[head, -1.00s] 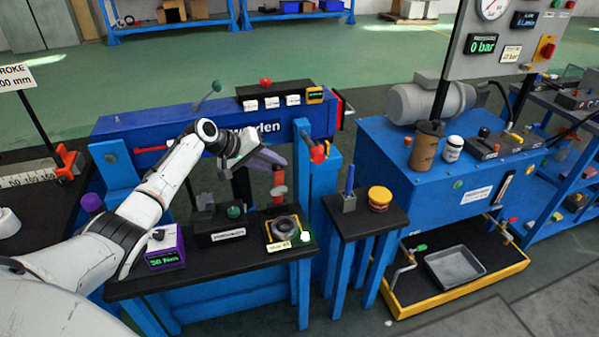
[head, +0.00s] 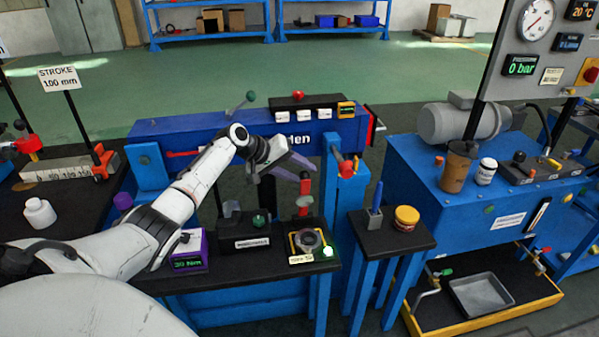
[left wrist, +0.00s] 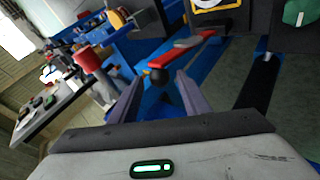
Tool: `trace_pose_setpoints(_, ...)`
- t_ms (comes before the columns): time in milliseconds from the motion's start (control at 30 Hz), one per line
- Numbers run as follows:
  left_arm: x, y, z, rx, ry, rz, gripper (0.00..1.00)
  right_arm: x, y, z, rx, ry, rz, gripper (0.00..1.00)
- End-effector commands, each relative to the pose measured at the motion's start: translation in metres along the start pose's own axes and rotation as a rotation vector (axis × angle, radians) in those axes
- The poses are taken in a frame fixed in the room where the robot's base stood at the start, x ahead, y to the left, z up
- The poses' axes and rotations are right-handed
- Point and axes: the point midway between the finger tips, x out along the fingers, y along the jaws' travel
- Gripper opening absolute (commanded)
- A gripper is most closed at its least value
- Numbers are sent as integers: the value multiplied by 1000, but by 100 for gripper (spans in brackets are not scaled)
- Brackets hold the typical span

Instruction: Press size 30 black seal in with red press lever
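A red lever (head: 304,202) stands behind the small black bench. In the left wrist view the red lever (left wrist: 185,48) ends in a black ball between and beyond my fingertips, apart from them. My left gripper (head: 300,166) is open and empty above the lever; its purple fingers also show spread in the left wrist view (left wrist: 158,82). A dark round ring (head: 308,240), perhaps the seal, sits in a yellow-framed holder (head: 293,246) on the bench, with a small label in front that is hard to read. My right gripper is out of view.
A purple box with a green display (head: 188,252) and a black box (head: 245,236) stand beside the holder. A blue post with a red-ended lever (head: 345,168) rises to the right. A small stand carries a yellow-and-red tub (head: 405,217). A blue beam (head: 165,130) runs behind.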

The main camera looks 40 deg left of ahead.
Motion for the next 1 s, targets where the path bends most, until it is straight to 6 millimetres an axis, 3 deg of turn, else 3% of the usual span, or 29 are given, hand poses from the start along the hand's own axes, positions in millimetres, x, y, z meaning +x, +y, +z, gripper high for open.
trace_pose_setpoints(267,-12,-1,0,1,-2,-2,43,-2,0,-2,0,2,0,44)
trace_pose_setpoints(733,-92,-1,0,2,-1,-2,43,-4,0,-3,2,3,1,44)
trace_pose_setpoints(1000,-103,0,0,0,-1,0,43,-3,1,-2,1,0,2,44)
